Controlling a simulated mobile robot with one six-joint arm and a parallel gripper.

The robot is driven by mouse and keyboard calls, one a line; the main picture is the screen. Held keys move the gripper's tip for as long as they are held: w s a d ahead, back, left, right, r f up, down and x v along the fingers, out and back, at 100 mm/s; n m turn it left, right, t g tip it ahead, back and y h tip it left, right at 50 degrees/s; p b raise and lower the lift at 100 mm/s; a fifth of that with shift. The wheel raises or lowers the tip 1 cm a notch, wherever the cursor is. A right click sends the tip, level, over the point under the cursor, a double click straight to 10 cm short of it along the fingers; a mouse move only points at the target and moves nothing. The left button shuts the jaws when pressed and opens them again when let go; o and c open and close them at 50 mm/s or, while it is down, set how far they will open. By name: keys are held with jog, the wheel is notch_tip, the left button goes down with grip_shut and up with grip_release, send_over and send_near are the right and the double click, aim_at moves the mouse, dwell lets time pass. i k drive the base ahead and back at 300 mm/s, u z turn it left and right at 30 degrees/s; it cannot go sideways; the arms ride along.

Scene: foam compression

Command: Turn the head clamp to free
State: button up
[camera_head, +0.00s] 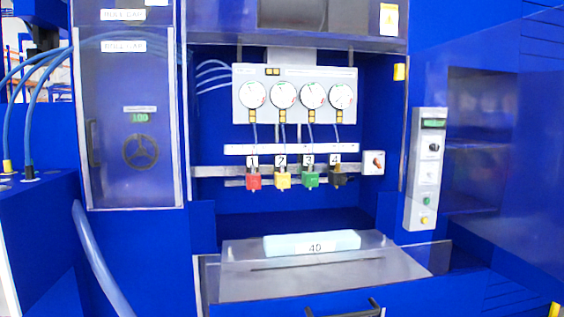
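A small light-grey box with a rotary knob (374,162) is mounted at the right end of the metal rail, right of the numbered heads. It may be the head clamp; I can read no label on it, and its setting is too small to tell. Several numbered heads hang along the rail: a red one (253,181), a yellow one (282,180), a green one (310,179) and a black one (341,180). Each hangs below a round dial gauge. I see no part of my gripper in this view.
A light-blue foam block (312,243) marked 40 lies on the grey plate (235,285) below the heads. A grey control panel (427,170) is on the right. A closed clear door (112,180) covers a handwheel on the left. A dark handle (345,310) shows at the bottom.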

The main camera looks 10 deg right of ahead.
aim_at(376, 162)
jog(key=u, duration=1.35)
jog(key=k, duration=0.85)
jog(key=z, duration=1.35)
jog(key=i, duration=1)
jog(key=z, duration=0.05)
